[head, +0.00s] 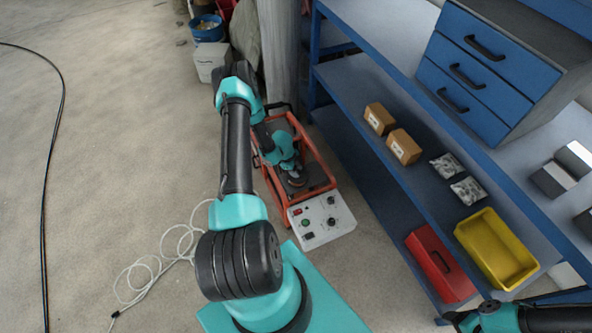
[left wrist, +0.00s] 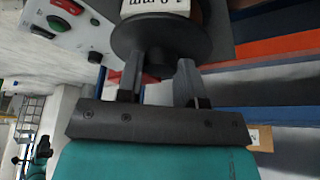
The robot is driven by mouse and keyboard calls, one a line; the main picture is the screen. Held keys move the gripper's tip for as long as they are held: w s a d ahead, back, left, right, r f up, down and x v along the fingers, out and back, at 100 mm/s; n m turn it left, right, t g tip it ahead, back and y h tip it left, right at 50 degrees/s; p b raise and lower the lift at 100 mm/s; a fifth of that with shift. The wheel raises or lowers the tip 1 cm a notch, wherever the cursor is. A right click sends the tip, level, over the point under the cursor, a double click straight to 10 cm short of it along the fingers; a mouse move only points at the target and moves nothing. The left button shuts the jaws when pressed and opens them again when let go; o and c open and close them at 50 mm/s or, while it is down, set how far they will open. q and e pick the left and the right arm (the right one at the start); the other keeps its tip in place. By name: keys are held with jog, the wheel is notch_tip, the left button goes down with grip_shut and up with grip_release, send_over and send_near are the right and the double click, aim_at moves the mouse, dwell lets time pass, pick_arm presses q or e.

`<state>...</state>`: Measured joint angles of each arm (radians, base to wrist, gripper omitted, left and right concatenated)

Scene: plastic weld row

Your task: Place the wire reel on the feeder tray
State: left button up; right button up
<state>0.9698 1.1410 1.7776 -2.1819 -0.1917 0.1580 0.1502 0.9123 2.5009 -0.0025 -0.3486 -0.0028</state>
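The wire reel (left wrist: 122,42) is dark, with a round flange and a white printed label, at the top of the left wrist view. My left gripper (left wrist: 158,72) has its two fingers at either side of the reel's hub and appears shut on it. In the head view the left gripper (head: 292,166) is inside the orange frame, and the reel (head: 297,181) shows small and dark just below it. A dark flat surface inside the orange frame (head: 285,202) lies under the reel and may be the feeder tray. Whether the reel touches it, I cannot tell. My right gripper is out of view.
A white control panel (head: 318,222) with knobs fronts the orange frame. A pale cable (head: 150,272) lies on open floor at left.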

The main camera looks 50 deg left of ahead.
pick_arm(q)
jog(key=o, duration=0.5)
jog(key=shift+c, duration=0.2)
jog(key=shift+r, duration=0.1)
jog(key=v, duration=1.2)
jog(key=shift+w+r, duration=0.1)
jog(key=w+d+r+n+t+h, duration=0.1)
jog(key=w+d+r+n, duration=0.2)
jog(key=d, duration=0.7)
jog(key=w+d+n+h, duration=0.1)
jog(key=w+d+n, duration=0.35)
jog(key=d, duration=0.65)
jog(key=s+d+r+n+g+y, duration=0.1)
jog(key=s+d+r+n, duration=0.1)
jog(key=s+d, duration=0.4)
jog(key=s+d+r+n+g+y, duration=0.1)
jog(key=s+d+r+n, duration=0.1)
jog(key=s+d+n, duration=0.2)
jog(key=s+d, duration=0.3)
jog(key=d, duration=0.2)
jog(key=shift+s+d+g, duration=0.2)
jog(key=shift+s+g, duration=0.1)
jog(key=shift+s, duration=0.05)
jog(key=shift+r, duration=0.15)
